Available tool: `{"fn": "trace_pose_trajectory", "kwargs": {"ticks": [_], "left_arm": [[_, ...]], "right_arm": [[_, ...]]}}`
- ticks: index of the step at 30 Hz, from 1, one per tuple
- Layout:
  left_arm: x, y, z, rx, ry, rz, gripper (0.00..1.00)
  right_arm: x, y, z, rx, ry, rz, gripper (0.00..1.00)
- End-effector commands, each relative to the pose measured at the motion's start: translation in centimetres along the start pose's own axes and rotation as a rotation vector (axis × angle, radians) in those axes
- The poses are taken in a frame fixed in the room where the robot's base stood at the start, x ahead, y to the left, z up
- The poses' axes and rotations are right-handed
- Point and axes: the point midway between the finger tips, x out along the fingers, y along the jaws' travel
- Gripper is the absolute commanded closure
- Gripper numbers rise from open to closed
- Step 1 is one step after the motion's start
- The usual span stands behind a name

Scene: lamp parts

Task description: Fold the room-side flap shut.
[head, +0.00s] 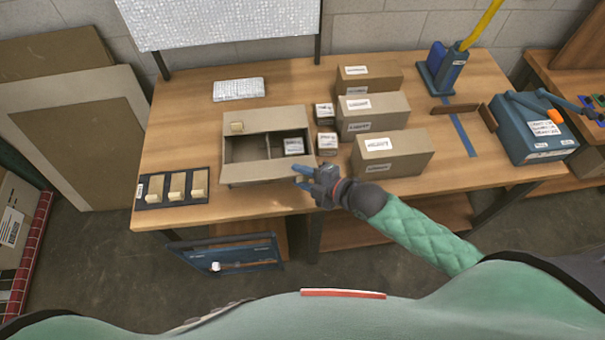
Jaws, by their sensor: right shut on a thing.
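An open cardboard box (226,150) stands on the wooden table. Its room-side flap (250,170) is the long near panel, slanting along the front edge of the opening. Inside are a divider and a small labelled carton (294,146). My right gripper (302,175) is at the right end of the room-side flap, its blue fingertips shut on the flap's edge. The exact grip is too small to see clearly. My left gripper is out of view.
Two small labelled cartons (327,143) stand just right of the box, with larger closed cartons (392,152) beyond. A black tray (153,190) with several tan blocks lies left.

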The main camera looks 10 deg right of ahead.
Motion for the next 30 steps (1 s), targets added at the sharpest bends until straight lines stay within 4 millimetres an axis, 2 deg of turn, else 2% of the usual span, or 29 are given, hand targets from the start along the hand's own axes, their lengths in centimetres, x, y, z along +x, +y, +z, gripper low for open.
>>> {"fn": "trace_pose_trajectory", "kwargs": {"ticks": [5,18,19,21,22,30], "left_arm": [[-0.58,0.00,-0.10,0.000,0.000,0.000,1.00],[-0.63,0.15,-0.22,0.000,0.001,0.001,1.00],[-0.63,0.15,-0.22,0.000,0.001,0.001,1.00],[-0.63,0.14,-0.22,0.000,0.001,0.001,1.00],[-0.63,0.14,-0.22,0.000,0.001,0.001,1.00],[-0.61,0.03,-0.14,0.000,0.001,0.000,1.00]], "right_arm": [[-0.02,-0.02,-0.05,0.025,0.000,-0.030,1.00],[0.00,-0.08,-0.05,0.034,0.000,-0.038,1.00],[0.00,-0.08,-0.06,0.034,0.000,-0.038,0.66],[-0.01,-0.03,-0.06,0.033,0.000,-0.037,0.53],[-0.01,0.00,-0.06,0.033,0.000,-0.036,0.49],[-0.06,0.19,-0.04,0.031,0.000,-0.032,0.49]]}}
